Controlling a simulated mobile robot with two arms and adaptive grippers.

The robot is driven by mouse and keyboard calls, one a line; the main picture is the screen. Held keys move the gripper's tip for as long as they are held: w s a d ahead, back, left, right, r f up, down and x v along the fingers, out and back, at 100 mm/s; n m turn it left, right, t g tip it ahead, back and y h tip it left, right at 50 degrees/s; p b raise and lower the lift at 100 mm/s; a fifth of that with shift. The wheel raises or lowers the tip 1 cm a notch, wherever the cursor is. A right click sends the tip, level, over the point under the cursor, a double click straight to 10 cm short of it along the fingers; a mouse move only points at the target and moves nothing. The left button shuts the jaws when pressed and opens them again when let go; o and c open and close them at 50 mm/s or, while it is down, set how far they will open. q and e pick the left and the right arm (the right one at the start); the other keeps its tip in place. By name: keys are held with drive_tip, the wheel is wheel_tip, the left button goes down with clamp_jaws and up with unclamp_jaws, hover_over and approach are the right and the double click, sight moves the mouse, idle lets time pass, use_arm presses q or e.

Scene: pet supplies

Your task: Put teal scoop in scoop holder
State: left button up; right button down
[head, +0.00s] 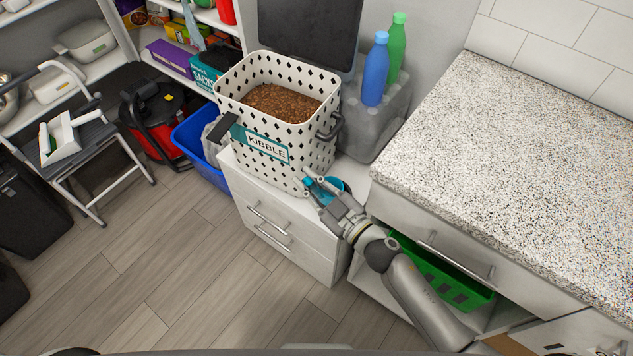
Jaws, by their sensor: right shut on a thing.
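My right gripper (328,195) is shut on the teal scoop (338,184) at the front right of the kibble bin. The fingers hide much of the scoop, and I cannot tell whether it touches the cabinet top. The white bin (234,95) has dark diamond holes, a teal KIBBLE label and brown kibble (283,101) inside. A dark bracket or handle (331,126) is on its right side and another dark piece (222,128) on its left. I cannot tell which part is the scoop holder. My left gripper is not in view.
The bin stands on a white drawer cabinet (288,231). A grey caddy (372,130) holds blue (375,70) and green (396,48) bottles behind it. A speckled counter (510,150) is at right, above an open compartment with a green basket (440,277).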

drive_tip(key=shift+w+d, duration=0.85)
drive_tip(key=shift+w, duration=0.3)
wheel_tip(320, 180, down, 2)
drive_tip(key=shift+s+a+f+b, duration=0.15)
drive_tip(key=shift+f+b, duration=0.1)
drive_tip(key=shift+b, duration=0.4)
drive_tip(key=shift+f, duration=0.3)
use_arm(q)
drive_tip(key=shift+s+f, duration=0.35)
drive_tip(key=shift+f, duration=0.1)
use_arm(e)
drive_tip(key=c, duration=1.4)
unclamp_jaws()
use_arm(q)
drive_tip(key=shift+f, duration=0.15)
use_arm(e)
drive_tip(key=shift+f, duration=0.1)
